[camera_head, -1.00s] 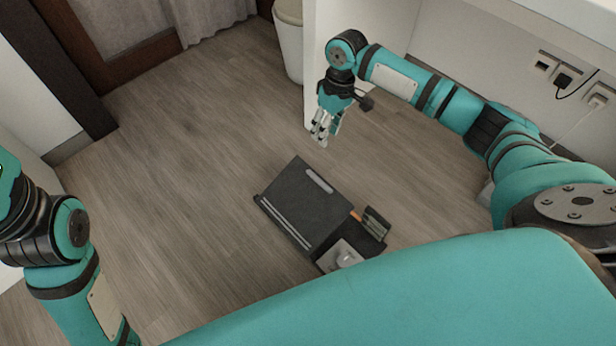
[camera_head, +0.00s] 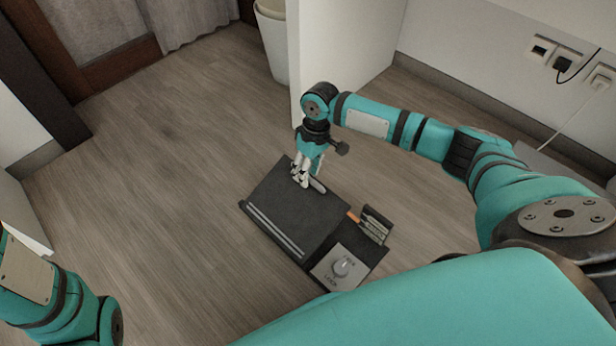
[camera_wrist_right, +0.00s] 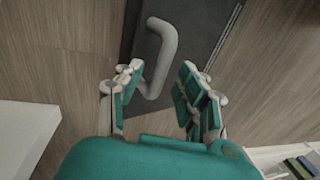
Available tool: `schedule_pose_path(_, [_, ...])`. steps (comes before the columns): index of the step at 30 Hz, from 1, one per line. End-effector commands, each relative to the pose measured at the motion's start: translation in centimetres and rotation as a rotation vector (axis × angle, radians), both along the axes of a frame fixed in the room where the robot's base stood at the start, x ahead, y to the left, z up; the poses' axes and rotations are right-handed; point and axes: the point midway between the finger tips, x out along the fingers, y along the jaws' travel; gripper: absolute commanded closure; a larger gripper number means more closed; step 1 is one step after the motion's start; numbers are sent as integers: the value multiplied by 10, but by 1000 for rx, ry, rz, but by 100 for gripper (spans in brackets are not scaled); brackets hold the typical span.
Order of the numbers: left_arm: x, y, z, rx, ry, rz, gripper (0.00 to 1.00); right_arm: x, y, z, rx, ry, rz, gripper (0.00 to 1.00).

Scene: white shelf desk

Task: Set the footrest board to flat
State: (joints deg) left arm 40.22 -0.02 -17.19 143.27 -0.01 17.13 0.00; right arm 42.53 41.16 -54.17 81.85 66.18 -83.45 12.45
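The footrest board (camera_head: 295,205) is a dark panel on the floor, with a pale strip along its lower-left edge. Its slope is hard to tell. A grey bar handle (camera_head: 317,186) is at its upper-right edge, and it shows large in the right wrist view (camera_wrist_right: 162,45). My right gripper (camera_head: 301,180) is above the board beside the handle. In the wrist view its fingers (camera_wrist_right: 160,75) are apart, with the handle just ahead of and partly between them, not gripped. A grey knob (camera_head: 342,267) on a light plate with lettering, including LOCK, is beside the board. My left gripper is out of view.
A small dark rack (camera_head: 376,223) stands beside the board, near an orange piece (camera_head: 353,217). A white desk panel (camera_head: 345,50) and a white bin (camera_head: 272,40) are behind. Wall sockets with cables (camera_head: 562,65) are at the right. The floor left of the board is clear.

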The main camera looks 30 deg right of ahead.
Motion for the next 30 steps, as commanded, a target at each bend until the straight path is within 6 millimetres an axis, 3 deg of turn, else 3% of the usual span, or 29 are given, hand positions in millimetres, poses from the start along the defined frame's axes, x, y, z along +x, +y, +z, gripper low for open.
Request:
schedule_pose_path(10, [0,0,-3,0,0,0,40,0,1,-4,0,0,0,62])
schedule_pose_path(19, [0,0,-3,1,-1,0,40,0,1,-4,0,0,0,100])
schedule_pose_path(30, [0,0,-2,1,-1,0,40,0,1,-3,0,0,0,100])
